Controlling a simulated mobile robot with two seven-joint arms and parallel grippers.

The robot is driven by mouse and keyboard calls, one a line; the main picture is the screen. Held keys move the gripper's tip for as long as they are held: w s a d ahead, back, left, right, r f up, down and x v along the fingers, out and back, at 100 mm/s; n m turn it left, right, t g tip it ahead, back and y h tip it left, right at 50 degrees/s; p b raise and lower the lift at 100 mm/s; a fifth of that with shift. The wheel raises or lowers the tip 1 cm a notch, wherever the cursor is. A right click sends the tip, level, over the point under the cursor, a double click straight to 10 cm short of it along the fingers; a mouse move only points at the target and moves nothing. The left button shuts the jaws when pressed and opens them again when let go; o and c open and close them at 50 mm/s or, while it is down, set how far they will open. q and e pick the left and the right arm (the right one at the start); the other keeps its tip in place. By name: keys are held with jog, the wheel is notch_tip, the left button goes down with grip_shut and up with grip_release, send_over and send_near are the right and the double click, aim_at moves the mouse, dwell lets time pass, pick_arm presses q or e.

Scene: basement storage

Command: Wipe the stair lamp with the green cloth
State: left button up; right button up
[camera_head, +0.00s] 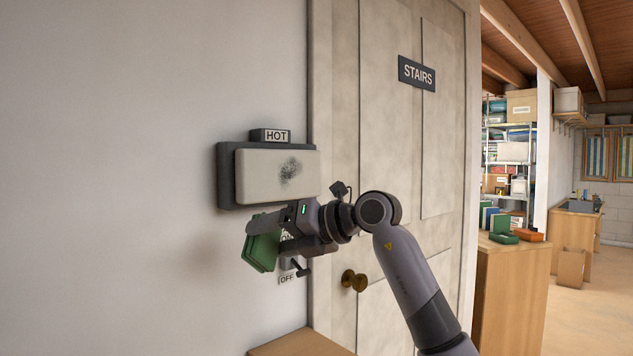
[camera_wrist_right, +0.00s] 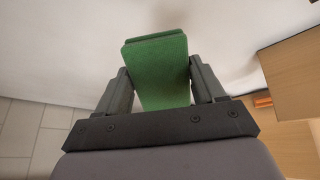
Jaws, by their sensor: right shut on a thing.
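The stair lamp (camera_head: 262,178) is a pale panel in a dark frame on the white wall, with a dark smudge (camera_head: 291,171) right of its middle. A small plate reading HOT (camera_head: 270,135) sits on its top edge. My right gripper (camera_head: 262,232) is just below the lamp and is shut on the folded green cloth (camera_head: 261,250). The cloth also shows between the two fingers in the right wrist view (camera_wrist_right: 160,75). In the head view the cloth is below the lamp panel; whether it touches the wall, I cannot tell. My left gripper is not in view.
A switch with an OFF label (camera_head: 287,280) is on the wall below the lamp, partly hidden by my gripper. A closed door (camera_head: 400,150) with a STAIRS sign (camera_head: 416,73) and brass knob (camera_head: 354,280) stands to the right. A wooden top (camera_head: 300,345) is below. The wall at left is bare.

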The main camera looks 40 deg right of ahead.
aim_at(307, 172)
jog(key=s+d+r+m+t+h+b, duration=0.1)
jog(key=s+d+r+m+t+h, duration=0.1)
jog(key=d+r+m+t+h, duration=0.5)
pick_arm(q)
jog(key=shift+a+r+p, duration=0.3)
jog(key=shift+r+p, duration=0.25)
jog(key=shift+p, duration=1.05)
pick_arm(e)
jog(key=shift+w+d+r+n+g+y, duration=0.1)
jog(key=shift+w+r+n+g+y, duration=0.2)
jog(key=shift+w+r, duration=0.55)
jog(key=shift+w+d+r+n+g+y, duration=0.15)
jog(key=shift+w+r+n+g, duration=0.25)
jog(key=shift+w, duration=0.9)
jog(key=shift+w+d+r+n+g+y, duration=0.1)
jog(key=shift+w+r+n+g+y, duration=0.25)
jog(key=shift+w, duration=0.75)
jog(key=shift+r, duration=0.15)
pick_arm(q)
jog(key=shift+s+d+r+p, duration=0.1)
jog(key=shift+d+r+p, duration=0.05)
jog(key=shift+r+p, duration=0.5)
pick_arm(e)
jog(key=shift+w+a, duration=0.1)
jog(key=shift+w, duration=0.65)
